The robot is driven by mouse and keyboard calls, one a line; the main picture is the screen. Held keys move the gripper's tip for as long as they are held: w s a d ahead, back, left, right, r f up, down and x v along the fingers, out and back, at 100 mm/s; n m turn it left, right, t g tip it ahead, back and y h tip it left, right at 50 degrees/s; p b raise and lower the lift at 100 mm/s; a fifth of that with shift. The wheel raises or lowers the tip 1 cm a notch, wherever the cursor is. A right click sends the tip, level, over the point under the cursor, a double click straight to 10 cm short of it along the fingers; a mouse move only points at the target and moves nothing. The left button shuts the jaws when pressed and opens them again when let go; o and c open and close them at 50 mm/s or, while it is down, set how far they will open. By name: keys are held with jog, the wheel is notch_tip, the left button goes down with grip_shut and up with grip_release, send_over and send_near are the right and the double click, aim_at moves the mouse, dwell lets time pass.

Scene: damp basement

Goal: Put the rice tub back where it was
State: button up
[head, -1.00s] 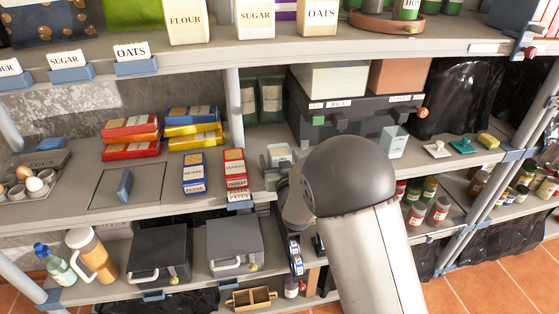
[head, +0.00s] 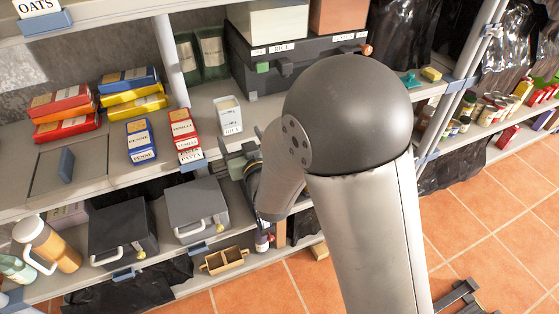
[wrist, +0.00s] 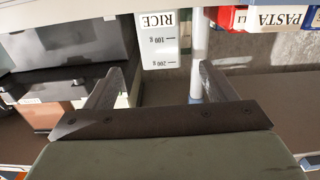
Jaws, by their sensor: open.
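The rice tub (head: 229,117) is a white, squarish tub with a RICE label. It stands upright on the middle shelf, right of the red pasta boxes (head: 184,130). In the wrist view, which is upside down, the tub (wrist: 165,42) shows its RICE label and gram marks. My gripper (wrist: 162,70) is open, with the tub ahead between the lines of its two fingers; I see no finger touching it. In the head view my gripper (head: 243,160) is at the shelf's front, below the tub and partly hidden by my arm.
A dark case (head: 260,72) with a RICE label on its front stands behind and right of the tub. Grey lidded boxes (head: 198,205) sit on the shelf below. My arm hides part of the middle shelf.

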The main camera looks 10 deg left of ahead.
jog(key=s+d+f+m+g+h, duration=0.1)
jog(key=s+d+m+g+h, duration=0.2)
jog(key=d, duration=0.6)
jog(key=s+d+f+g+h, duration=0.2)
jog(key=d+g+h, duration=0.15)
jog(key=d, duration=0.65)
jog(key=s+d+m+g+h, duration=0.1)
jog(key=s+d+g, duration=0.3)
jog(key=s, duration=0.5)
jog(key=s+d+r+m+g+h, duration=0.1)
jog(key=s+d+g, duration=0.3)
jog(key=s+d, duration=0.3)
jog(key=s, duration=0.3)
jog(key=shift+s+r+m+g, duration=0.2)
jog(key=shift+s+m+g, duration=0.05)
jog(key=shift+m+g, duration=0.1)
